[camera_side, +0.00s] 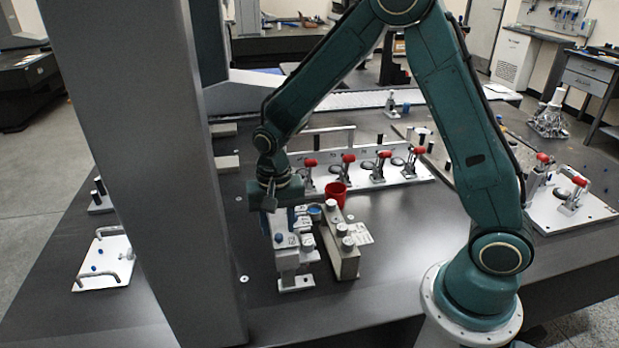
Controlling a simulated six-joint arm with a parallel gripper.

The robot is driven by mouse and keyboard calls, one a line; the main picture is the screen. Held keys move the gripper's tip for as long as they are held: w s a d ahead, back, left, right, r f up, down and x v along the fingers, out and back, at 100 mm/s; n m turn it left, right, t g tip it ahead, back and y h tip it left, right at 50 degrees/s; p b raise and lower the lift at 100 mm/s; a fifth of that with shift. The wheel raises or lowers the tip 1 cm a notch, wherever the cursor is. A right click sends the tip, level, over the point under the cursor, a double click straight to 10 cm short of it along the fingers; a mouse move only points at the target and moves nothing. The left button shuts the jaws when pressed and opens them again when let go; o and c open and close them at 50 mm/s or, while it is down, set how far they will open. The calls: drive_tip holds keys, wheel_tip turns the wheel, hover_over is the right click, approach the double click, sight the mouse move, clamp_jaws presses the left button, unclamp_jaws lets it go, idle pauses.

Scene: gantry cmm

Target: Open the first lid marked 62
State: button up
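My gripper (270,208) points down at the back end of a small grey-blue fixture (285,242) on the dark table. I cannot tell whether its fingers are open or shut, or whether they touch anything. The fixture has round pale knobs and a blue knob on top, and a white foot in front. Beside it on the right stands a grey-beige block (349,266) with several round white knobs. Small white labels (358,234) lie near both, but their writing is too small to read. I cannot make out the number 62 or which part is the marked lid.
A red cup (336,189) stands just behind the block. A white plate (408,177) with several red-handled clamps lies behind it, and another (560,213) is at the right. A grey column (150,150) blocks the left. The dark table (400,255) is clear right of the block.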

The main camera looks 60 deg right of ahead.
sight(280, 236)
wheel_tip(280, 236, up, 12)
idle(0.5)
idle(0.3)
drive_tip(key=s+d+r+n+t, duration=0.1)
drive_tip(key=s+r+n, duration=0.3)
drive_tip(key=s, duration=0.7)
drive_tip(key=s+d+r+n+t, duration=0.2)
drive_tip(key=s+r+n+t, duration=0.2)
drive_tip(key=s, duration=0.6)
drive_tip(key=shift+s+d+r+n+t, duration=0.3)
drive_tip(key=shift+s+r+n, duration=0.15)
drive_tip(key=shift+r, duration=0.2)
